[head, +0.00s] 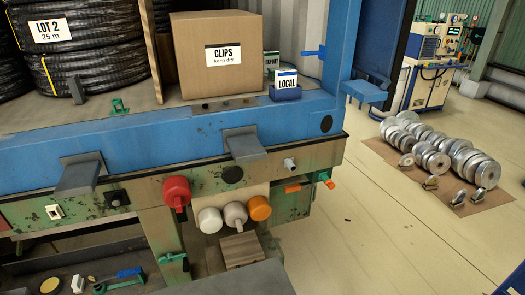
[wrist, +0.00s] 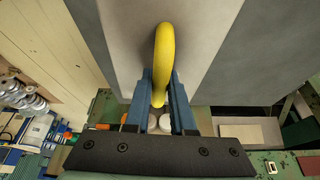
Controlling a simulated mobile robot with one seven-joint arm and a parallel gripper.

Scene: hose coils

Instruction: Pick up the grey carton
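A large grey surface with a paler middle band, apparently the grey carton (wrist: 262,45), fills the upper wrist view. A thick yellow loop, seemingly its handle (wrist: 164,45), stands out in front of the pale band. My gripper (wrist: 161,76) has its two blue fingers close on either side of this loop, with little or no gap at the tips. The carton's far edges are outside the wrist view. In the head view a plain grey surface (head: 226,281) shows at the bottom edge; I cannot tell if it is the carton. My gripper is not visible there.
A brown CLIPS carton (head: 214,60) stands on the blue-edged shelf (head: 150,132) beside black hose coils (head: 95,55). A red knob (head: 176,192) and an orange knob (head: 258,207) stick out from the green bench front. Metal discs (head: 438,148) lie on the floor at right, with clear floor nearer.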

